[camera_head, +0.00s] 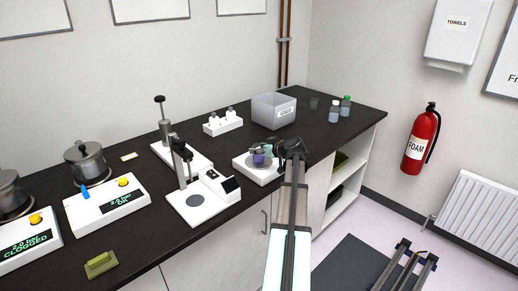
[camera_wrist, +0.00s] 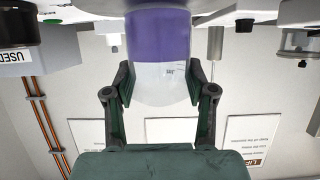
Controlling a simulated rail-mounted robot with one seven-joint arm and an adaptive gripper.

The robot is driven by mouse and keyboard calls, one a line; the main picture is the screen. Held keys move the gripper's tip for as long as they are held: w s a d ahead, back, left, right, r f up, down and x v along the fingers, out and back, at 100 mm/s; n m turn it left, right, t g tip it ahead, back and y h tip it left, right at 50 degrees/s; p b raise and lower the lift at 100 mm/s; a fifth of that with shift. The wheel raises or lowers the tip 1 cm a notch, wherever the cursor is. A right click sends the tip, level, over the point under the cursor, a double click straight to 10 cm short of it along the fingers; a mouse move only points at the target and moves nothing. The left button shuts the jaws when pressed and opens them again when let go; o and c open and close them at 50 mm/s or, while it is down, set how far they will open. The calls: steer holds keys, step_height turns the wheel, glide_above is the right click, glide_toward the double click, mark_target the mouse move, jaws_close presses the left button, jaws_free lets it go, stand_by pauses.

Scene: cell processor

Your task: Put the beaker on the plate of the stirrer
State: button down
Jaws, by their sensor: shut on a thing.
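The beaker (camera_head: 259,159) holds purple liquid and is at a low white unit with a round grey plate, which looks like the stirrer (camera_head: 264,178). My gripper (camera_head: 269,151) reaches in from the right, with its fingers at the beaker. In the wrist view, which is upside down, the two fingers (camera_wrist: 160,88) are shut on the clear upper wall of the beaker (camera_wrist: 159,35), above the purple liquid. The beaker looks upright and over the plate.
A grey bin (camera_head: 266,110) stands behind, and small bottles (camera_head: 334,111) stand at the back right. A white unit with a column and round disc (camera_head: 195,201) is to the left. Bare dark counter (camera_head: 322,138) lies right of the stirrer.

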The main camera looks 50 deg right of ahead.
steer(key=shift+f+b, duration=0.15)
steer(key=shift+b, duration=0.15)
steer(key=shift+c, duration=1.8)
jaws_free()
steer(key=shift+r+p, duration=0.2)
steer(key=shift+p, duration=0.1)
steer(key=b+v, duration=0.3)
steer(key=v, duration=0.9)
